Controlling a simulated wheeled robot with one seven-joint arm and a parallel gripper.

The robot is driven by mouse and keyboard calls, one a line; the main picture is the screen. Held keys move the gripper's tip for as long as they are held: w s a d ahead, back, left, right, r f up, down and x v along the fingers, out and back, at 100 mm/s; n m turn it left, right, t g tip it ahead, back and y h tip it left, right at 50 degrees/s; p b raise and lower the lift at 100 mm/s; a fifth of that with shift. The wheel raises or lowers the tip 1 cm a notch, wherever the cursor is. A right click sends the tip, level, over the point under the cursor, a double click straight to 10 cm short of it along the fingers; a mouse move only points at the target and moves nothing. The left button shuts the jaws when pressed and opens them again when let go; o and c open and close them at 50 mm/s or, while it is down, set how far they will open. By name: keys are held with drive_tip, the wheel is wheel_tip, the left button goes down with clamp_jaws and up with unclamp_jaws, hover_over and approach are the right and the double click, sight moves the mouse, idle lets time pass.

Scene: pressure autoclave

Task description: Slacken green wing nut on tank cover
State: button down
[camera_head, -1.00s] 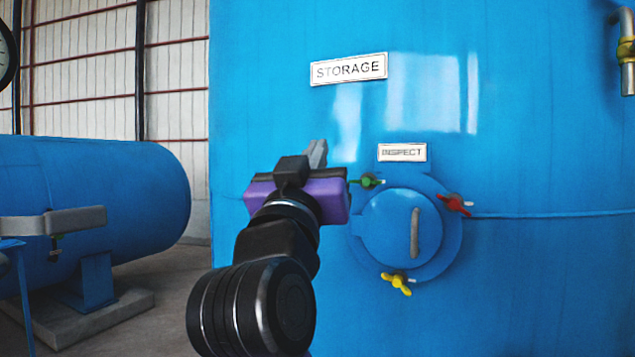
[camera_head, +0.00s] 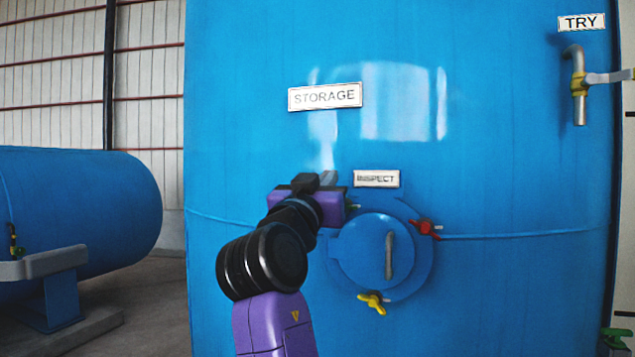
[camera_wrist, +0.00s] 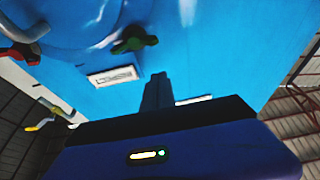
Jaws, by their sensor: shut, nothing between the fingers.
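The round blue tank cover (camera_head: 370,255) with a grey handle is on the front of the big blue tank. The green wing nut (camera_head: 353,206) at its upper left is mostly hidden behind my gripper in the head view; it shows clearly in the wrist view (camera_wrist: 134,40). A red wing nut (camera_head: 426,228) is at the cover's right and a yellow one (camera_head: 373,302) at its bottom. My gripper (camera_head: 328,178) is shut and empty, up and left of the cover. In the wrist view its fingers (camera_wrist: 157,90) are apart from the green wing nut.
An INSPECT plate (camera_head: 377,179) is above the cover and a STORAGE plate (camera_head: 325,96) higher up. A tap pipe (camera_head: 577,85) sticks out at the upper right. A blue horizontal tank (camera_head: 75,205) stands at the left.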

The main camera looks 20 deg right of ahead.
drive_tip(key=shift+s+f+p, duration=0.1)
drive_tip(key=shift+f+p, duration=0.2)
drive_tip(key=shift+f, duration=1.75)
drive_tip(key=shift+n, duration=0.3)
